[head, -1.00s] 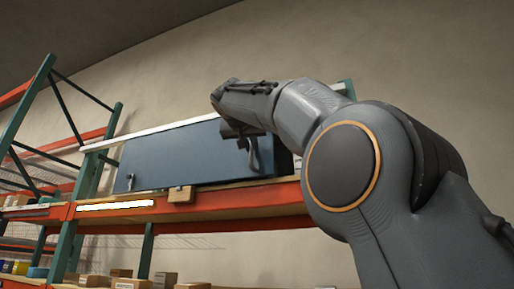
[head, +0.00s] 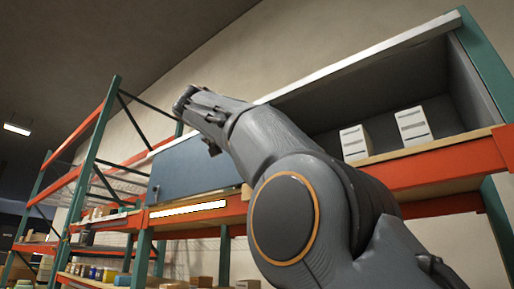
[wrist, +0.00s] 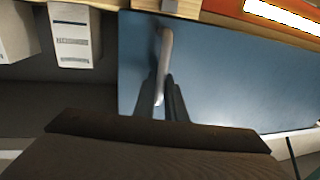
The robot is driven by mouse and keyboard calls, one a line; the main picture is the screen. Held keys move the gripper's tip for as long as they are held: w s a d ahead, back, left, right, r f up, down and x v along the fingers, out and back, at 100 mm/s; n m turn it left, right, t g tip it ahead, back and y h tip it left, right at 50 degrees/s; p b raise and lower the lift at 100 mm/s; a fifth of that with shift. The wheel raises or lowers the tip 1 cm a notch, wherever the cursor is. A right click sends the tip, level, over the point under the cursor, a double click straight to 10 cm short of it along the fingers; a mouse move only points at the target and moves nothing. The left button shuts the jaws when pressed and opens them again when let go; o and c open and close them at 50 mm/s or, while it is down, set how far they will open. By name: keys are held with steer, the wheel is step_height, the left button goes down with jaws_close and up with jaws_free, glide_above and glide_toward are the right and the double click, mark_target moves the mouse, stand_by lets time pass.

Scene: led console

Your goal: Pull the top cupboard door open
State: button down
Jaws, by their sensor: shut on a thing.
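The blue cupboard door (head: 195,168) is on the upper shelf level, left of the open part of the cupboard (head: 466,85). It also fills the middle and right of the wrist view (wrist: 230,75). A pale upright handle (wrist: 166,42) stands near the door's left edge in the wrist view. My gripper (wrist: 163,92) is shut on this handle, with its dark fingers on either side. In the head view my gripper (head: 213,147) is at the door, and my arm hides the door's right part and the handle.
Two white boxes (head: 356,142) (head: 413,126) stand inside the open cupboard. An orange beam (head: 440,165) and a lit white strip (head: 187,209) run below. A green rack post (head: 98,150) stands at left. Small goods sit on the lower shelf.

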steer(key=shift+w+a, duration=0.45)
steer(key=shift+w, duration=0.05)
steer(key=c, duration=1.8)
jaws_free()
steer(key=shift+a, duration=0.1)
steer(key=b+v, duration=0.2)
steer(key=v, duration=0.5)
steer(key=shift+s+a, duration=0.25)
steer(key=shift+s, duration=0.05)
